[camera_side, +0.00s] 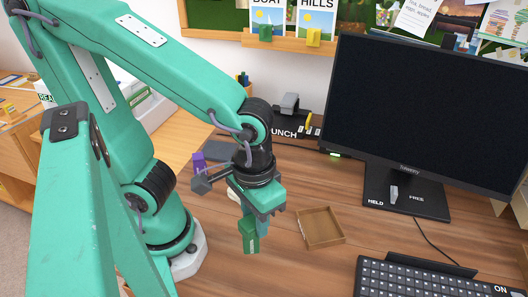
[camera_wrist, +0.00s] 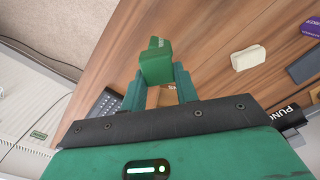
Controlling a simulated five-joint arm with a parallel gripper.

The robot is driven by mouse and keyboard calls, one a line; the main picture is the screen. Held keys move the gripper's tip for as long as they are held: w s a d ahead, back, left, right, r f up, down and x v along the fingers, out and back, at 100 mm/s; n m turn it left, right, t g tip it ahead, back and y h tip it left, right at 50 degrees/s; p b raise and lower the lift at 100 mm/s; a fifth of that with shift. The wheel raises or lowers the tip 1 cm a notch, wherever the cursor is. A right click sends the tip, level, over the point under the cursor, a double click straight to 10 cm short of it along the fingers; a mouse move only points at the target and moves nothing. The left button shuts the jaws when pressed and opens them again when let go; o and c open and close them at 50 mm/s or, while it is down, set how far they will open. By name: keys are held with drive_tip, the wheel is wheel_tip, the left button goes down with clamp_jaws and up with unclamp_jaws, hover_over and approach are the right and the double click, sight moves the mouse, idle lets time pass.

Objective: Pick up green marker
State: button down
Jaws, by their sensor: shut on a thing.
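A dark green, block-like marker (camera_side: 250,236) hangs upright below my gripper (camera_side: 257,213) in the side view. In the wrist view the green marker (camera_wrist: 156,62) sits between the two teal fingers of my gripper (camera_wrist: 158,74). The fingers are shut on it, one on each side. It appears to be above the wooden desk, but the exact gap below it is hard to judge. Its upper part is hidden by the fingers in the side view.
A shallow wooden tray (camera_side: 322,227) lies just right of my gripper. A monitor (camera_side: 400,185) on its stand and a keyboard (camera_side: 425,281) stand farther right. A purple object (camera_side: 199,163) is behind the wrist. A cream block (camera_wrist: 249,57) lies on the desk in the wrist view.

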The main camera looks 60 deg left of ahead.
drive_tip(key=shift+s+d+r, duration=0.55)
drive_tip(key=shift+s+d, duration=0.1)
idle(0.4)
drive_tip(key=shift+w+d+r, duration=0.15)
drive_tip(key=shift+w+d, duration=0.1)
drive_tip(key=shift+w, duration=0.25)
drive_tip(key=w+d+n, duration=0.1)
drive_tip(key=w+d, duration=0.2)
drive_tip(key=w, duration=0.8)
drive_tip(key=shift+w+r, duration=0.2)
drive_tip(key=shift+w, duration=0.2)
drive_tip(key=w+a+f, duration=0.7)
drive_tip(key=w+a, duration=0.1)
drive_tip(key=shift+w, duration=0.2)
drive_tip(key=shift+f, duration=0.15)
